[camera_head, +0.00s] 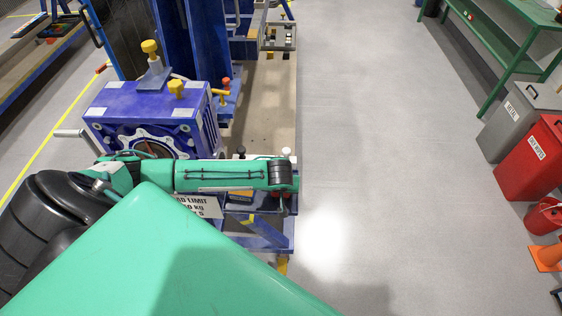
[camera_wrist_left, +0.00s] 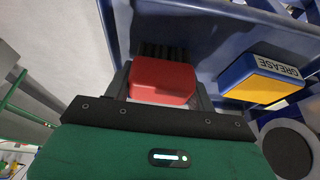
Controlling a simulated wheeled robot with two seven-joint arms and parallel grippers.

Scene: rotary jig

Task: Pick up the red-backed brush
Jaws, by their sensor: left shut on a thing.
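The red-backed brush (camera_wrist_left: 162,80) is in the left wrist view, with its red back toward the camera and its dark bristles pointing away. It lies between the two dark fingers of my left gripper (camera_wrist_left: 161,90), which is shut on it. The brush is over or on a blue tray surface (camera_wrist_left: 215,50); I cannot tell whether it still touches it. In the head view my left arm reaches right across the front of the blue jig, and the arm hides most of the gripper and the brush. My right gripper is in neither view.
A yellow and blue box marked GREASE (camera_wrist_left: 262,80) sits right of the brush. The blue jig housing (camera_head: 140,105) with yellow knobs stands behind my arm. Grey (camera_head: 518,115) and red (camera_head: 532,160) bins stand at the right. The floor between is clear.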

